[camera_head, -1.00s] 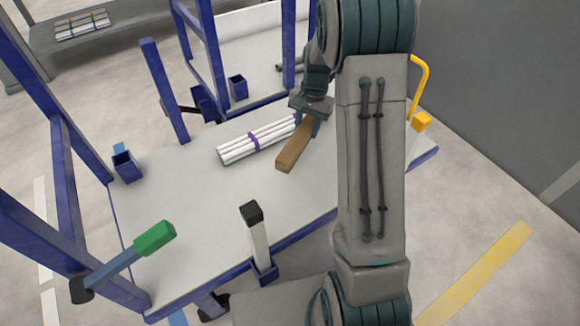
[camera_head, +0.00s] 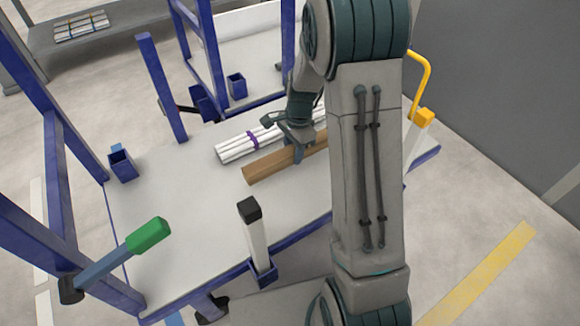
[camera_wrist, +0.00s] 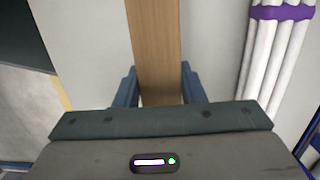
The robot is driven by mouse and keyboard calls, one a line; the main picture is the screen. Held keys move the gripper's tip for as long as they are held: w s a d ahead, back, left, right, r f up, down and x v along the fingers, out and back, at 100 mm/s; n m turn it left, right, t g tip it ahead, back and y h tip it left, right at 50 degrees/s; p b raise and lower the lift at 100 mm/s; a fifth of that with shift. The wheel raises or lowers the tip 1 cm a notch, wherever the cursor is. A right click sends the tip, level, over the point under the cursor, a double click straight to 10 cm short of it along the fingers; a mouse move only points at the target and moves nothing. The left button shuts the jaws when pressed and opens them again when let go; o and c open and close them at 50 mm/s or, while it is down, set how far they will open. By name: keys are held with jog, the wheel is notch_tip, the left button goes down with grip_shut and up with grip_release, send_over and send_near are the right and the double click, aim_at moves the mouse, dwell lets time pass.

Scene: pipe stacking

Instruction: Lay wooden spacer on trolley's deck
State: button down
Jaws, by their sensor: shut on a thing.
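The wooden spacer (camera_head: 272,163) is a long brown bar. My gripper (camera_head: 299,152) is shut on it, and my arm hides the bar's right end in the head view. The bar is over the trolley's grey deck (camera_head: 185,215), beside the bundle of white pipes (camera_head: 237,148) with its purple band. I cannot tell whether it touches the deck. In the wrist view the spacer (camera_wrist: 155,50) runs between my gripper's two blue fingers (camera_wrist: 158,88), with the pipes (camera_wrist: 262,55) apart from it on the right.
A white post with a black cap (camera_head: 257,235) stands at the deck's near edge. Blue uprights (camera_head: 162,90) and a green-ended lever (camera_head: 148,236) are at the left. A yellow handle (camera_head: 424,85) is at the right. The deck's left part is clear.

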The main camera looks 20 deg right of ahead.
aim_at(291, 171)
jog(key=shift+s+a+f, duration=0.25)
jog(key=shift+a+f, duration=0.15)
jog(key=shift+a, duration=0.05)
jog(key=shift+f+b, duration=1)
jog(key=shift+f, duration=0.85)
jog(key=shift+f, duration=0.2)
jog(key=c, duration=0.9)
grip_release()
